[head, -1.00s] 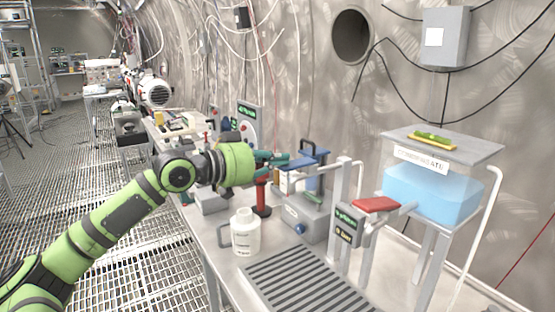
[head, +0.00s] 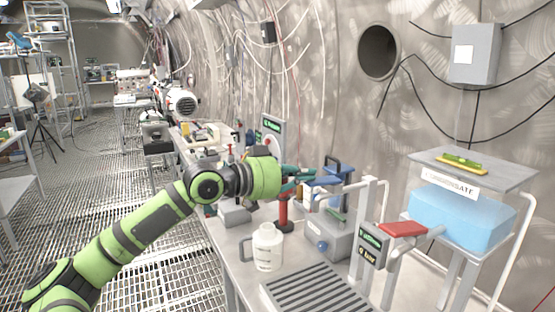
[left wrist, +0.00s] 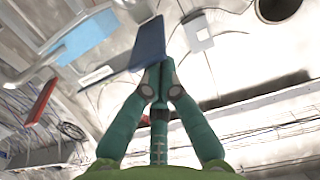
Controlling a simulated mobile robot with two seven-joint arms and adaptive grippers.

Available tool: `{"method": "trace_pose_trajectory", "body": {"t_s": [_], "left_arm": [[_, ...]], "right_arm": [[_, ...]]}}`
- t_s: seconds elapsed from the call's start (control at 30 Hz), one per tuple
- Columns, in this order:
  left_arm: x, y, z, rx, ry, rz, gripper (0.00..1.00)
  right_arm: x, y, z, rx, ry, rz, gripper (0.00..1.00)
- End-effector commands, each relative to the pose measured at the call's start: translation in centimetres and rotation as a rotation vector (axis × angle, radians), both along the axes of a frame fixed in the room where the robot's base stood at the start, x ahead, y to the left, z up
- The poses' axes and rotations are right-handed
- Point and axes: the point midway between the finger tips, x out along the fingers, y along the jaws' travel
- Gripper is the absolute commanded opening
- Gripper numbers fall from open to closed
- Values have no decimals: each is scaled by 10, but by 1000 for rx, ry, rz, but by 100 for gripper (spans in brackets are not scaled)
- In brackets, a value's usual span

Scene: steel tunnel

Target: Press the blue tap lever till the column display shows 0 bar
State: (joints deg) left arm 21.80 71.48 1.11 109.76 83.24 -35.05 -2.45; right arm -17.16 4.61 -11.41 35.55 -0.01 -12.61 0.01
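The blue tap lever (head: 330,181) sticks out over a grey box on the bench. In the left wrist view the blue lever (left wrist: 149,45) is a flat dark blue paddle just beyond and above the fingertips. My left gripper (head: 312,172) has teal fingers at the lever's near end. In the left wrist view its fingertips (left wrist: 158,70) are together, with nothing seen between them. They look close to or touching the lever; I cannot tell which. The column display (head: 370,245) is a small dark panel with green and yellow text; its figure is too small to read surely. My right gripper is out of view.
A red pad (head: 402,229) on an arm sits right of the column. A white jug (head: 267,248) stands in front, beside a slatted grey grate (head: 315,292). A red post (head: 284,212) stands below my left gripper.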

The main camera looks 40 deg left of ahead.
Motion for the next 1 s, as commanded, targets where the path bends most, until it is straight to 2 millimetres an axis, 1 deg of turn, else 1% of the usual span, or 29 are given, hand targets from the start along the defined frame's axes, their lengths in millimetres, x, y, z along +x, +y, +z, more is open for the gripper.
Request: {"method": "trace_pose_trajectory", "body": {"t_s": [0.03,0.23,0.27,0.3,0.4,0.57,0.7,0.9,1.0], "left_arm": [[1,-1,13,-1,1,-1,0],[4,-4,43,-1,-1,3,0],[-1,0,28,2,2,7,0],[-7,3,26,2,1,8,0],[-19,6,29,5,2,4,0],[-36,13,36,0,-1,5,0],[-53,19,44,-4,-7,3,0],[-75,29,53,-2,-6,4,0],[-82,31,55,-1,-5,3,0]], "right_arm": [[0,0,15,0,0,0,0],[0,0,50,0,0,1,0],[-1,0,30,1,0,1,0],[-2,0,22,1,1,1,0],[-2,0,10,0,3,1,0],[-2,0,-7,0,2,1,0],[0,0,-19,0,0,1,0],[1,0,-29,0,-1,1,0],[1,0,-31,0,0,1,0]]}}
